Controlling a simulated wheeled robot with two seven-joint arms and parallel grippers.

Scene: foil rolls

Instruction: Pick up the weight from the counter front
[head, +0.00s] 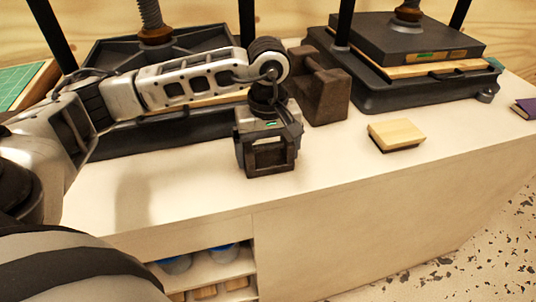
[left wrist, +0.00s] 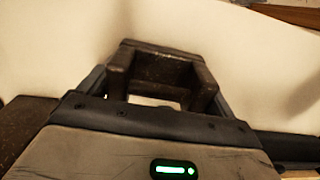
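A dark brown weight (head: 268,157) with a frame-like shape is at the front of the pale counter. It also shows in the left wrist view (left wrist: 160,65), with pale counter seen through its opening. My left gripper (head: 267,140) points down over it, one dark finger along each side. The fingers are wide apart and I see no clear gap, but whether they press on it is unclear. Whether its base touches the counter is also unclear. A second dark brown weight (head: 322,88) stands just behind my left gripper. My right gripper is not in view.
Two dark presses stand at the back, one behind my left arm and one at the right (head: 400,90). A pale wooden block (head: 396,134) and a purple book (head: 526,108) lie to the right. Open shelves (head: 215,270) are below the counter. The left front counter top is clear.

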